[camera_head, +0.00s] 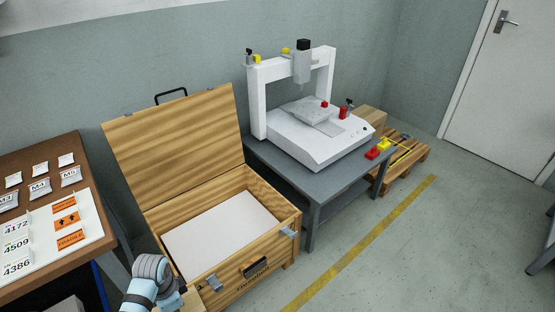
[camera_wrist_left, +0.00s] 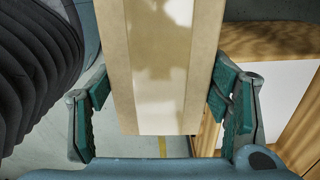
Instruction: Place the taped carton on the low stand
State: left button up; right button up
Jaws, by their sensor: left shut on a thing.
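The taped carton (camera_wrist_left: 118,75) is a tan box with a paler tape strip down its middle. It fills the centre of the left wrist view, between the green pads of my left gripper (camera_wrist_left: 160,95), which is shut on it. In the head view my left wrist shows at the bottom edge, with a small tan piece, likely the carton (camera_head: 192,301), beside it; the fingers are hidden there. A low grey stand (camera_head: 262,165) against the wall carries the white gantry screwdriver (camera_head: 315,140). My right gripper is not in view.
An open wooden crate (camera_head: 265,268) with a raised lid and a white sheet inside lies between my left arm and the grey stand. A bench with labels (camera_head: 40,180) is at left. A pallet (camera_head: 408,160) stands beyond the stand.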

aim_at(328, 185)
jog(key=z, duration=0.75)
jog(key=i, duration=0.75)
jog(key=z, duration=0.8)
jog(key=i, duration=0.85)
jog(key=u, duration=0.15)
